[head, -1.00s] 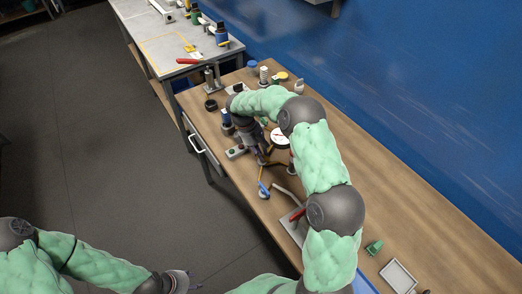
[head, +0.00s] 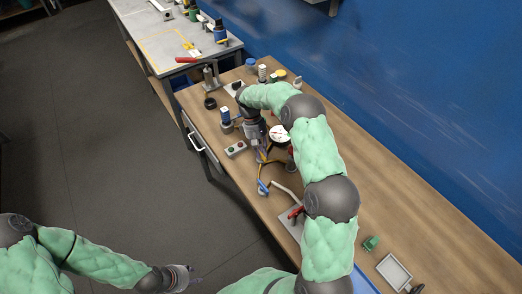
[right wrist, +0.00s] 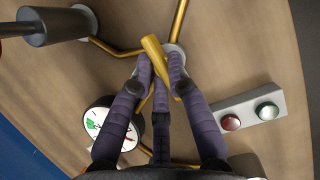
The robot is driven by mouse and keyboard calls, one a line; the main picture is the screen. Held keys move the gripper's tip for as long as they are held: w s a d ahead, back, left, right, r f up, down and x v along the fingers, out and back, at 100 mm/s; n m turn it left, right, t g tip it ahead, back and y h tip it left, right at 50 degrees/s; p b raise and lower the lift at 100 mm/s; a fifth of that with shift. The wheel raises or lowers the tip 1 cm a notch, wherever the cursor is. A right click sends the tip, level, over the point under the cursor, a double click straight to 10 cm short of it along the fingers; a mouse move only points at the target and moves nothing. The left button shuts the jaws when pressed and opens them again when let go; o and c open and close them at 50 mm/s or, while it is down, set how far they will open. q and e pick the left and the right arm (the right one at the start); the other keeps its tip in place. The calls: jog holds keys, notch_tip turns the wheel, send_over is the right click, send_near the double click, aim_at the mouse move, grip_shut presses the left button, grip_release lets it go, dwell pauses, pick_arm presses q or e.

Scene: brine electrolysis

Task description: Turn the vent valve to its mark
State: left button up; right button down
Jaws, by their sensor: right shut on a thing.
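The vent valve's yellow handle (right wrist: 153,46) shows in the right wrist view above a round pale base (right wrist: 176,58) among brass-coloured pipes. My right gripper (right wrist: 161,68) is shut on this handle, with its purple-grey fingers around it. The handle lies tilted in the picture, and I cannot make out its mark. In the head view my right gripper (head: 261,150) reaches down beside the white dial gauge (head: 280,132), and the handle is too small to tell there. My left gripper (head: 184,276) hangs away from the bench at the lower left, its fingers too small to judge.
The gauge (right wrist: 110,128) is close to the fingers in the right wrist view. A box with red and green buttons (right wrist: 248,112) stands on the other side. A dark cylinder (right wrist: 55,26) is at the upper left. The bench's right part (head: 410,225) has free room.

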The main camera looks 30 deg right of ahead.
dwell(0.3)
jog(key=c, duration=1.2)
grip_release()
jog(key=shift+w, duration=0.1)
jog(key=v, duration=1.2)
